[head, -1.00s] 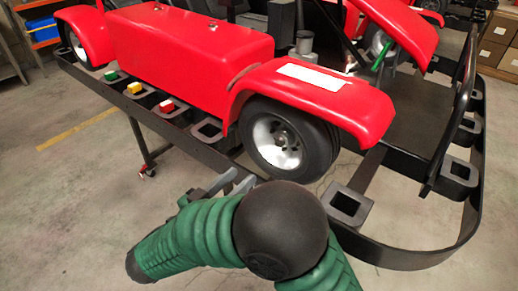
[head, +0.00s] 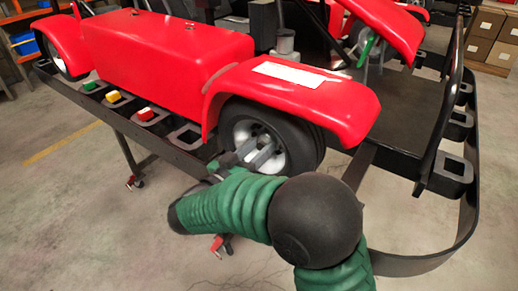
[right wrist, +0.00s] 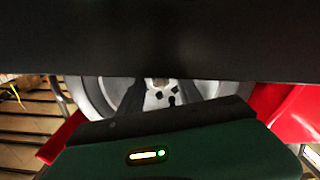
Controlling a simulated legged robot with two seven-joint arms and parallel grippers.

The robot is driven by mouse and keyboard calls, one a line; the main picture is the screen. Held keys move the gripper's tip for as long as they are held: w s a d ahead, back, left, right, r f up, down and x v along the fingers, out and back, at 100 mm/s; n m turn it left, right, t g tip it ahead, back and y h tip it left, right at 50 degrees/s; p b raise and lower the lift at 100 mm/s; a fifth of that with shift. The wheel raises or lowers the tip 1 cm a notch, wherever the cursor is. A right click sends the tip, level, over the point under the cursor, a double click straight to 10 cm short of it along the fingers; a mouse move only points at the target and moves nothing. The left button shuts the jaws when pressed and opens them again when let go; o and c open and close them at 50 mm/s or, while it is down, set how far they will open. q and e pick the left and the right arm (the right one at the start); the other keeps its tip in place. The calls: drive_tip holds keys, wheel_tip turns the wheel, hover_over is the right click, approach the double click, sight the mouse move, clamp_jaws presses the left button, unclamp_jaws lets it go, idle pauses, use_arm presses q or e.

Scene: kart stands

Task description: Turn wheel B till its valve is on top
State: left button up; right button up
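A kart wheel (head: 298,150) with a black tyre and silver rim sits under the near red fender. No letter on it is readable, so I cannot tell whether it is wheel B. No valve can be made out. My right gripper (head: 256,150) is at the rim's face, its two grey fingers apart with nothing visible between them; I cannot tell whether they touch it. The gripper hides part of the rim. In the right wrist view the silver rim (right wrist: 95,95) with dark holes shows close ahead, partly covered by dark gripper parts. My left gripper is not in view.
The red kart body (head: 165,55) stands above a black bumper rail (head: 150,132). Green (head: 89,86), yellow (head: 113,96) and red (head: 146,114) blocks sit in sockets along it. Another wheel (head: 57,58) is at far left.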

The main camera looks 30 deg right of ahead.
drive_tip(key=shift+a+r, duration=0.2)
drive_tip(key=shift+a, duration=0.55)
drive_tip(key=c, duration=0.5)
drive_tip(key=shift+c, duration=1.1)
drive_tip(key=shift+d, duration=0.3)
clamp_jaws()
drive_tip(key=shift+s+f, duration=0.1)
